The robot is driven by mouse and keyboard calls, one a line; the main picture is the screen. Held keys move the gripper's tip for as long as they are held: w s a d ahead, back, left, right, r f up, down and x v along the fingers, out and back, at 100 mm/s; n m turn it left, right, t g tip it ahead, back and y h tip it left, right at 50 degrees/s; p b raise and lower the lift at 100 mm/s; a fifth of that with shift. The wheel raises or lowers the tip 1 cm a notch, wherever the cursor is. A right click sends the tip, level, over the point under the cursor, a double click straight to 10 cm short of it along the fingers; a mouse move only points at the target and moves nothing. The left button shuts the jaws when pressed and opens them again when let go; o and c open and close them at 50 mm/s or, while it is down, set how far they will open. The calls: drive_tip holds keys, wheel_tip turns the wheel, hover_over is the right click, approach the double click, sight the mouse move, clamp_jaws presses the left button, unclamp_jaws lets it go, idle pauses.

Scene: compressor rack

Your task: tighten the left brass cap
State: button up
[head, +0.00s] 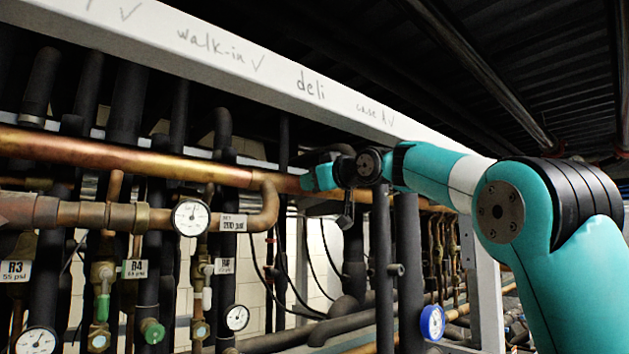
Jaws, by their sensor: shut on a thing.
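My teal arm reaches in from the right, and my gripper (326,208) is a small dark shape at its far end, just below the copper pipe. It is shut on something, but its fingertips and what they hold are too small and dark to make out. A brass cap (98,342) with a pale round face sits low at the left, under a green-handled valve. Another brass cap (200,330) sits to its right, below the second valve. My gripper appears well to the right of both in the picture. I cannot tell whether either cap is loose.
A long copper pipe (120,158) crosses the rack. Dark insulated pipes (383,270) stand close to my wrist. Gauges (190,217) and a blue-rimmed gauge (432,322) stick out in front. A white beam (240,60) with handwriting runs above, and a white post (484,285) stands right.

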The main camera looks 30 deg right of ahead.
drive_tip(key=m+p, duration=0.1)
drive_tip(key=m, duration=0.9)
drive_tip(key=shift+f+m+p, duration=0.15)
drive_tip(key=shift+m+p, duration=0.15)
drive_tip(key=shift+p, duration=0.1)
drive_tip(key=shift+m, duration=0.3)
drive_tip(key=o, duration=0.9)
drive_tip(key=shift+s+d+b, duration=0.55)
drive_tip(key=shift+s+b, duration=0.7)
drive_tip(key=shift+s, duration=1.6)
drive_tip(key=shift+s+d+b, duration=0.6)
drive_tip(key=shift+s+b, duration=0.6)
drive_tip(key=shift+s, duration=1.65)
drive_tip(key=shift+s+d+b, duration=0.55)
drive_tip(key=shift+s+b, duration=0.7)
drive_tip(key=shift+s, duration=1.6)
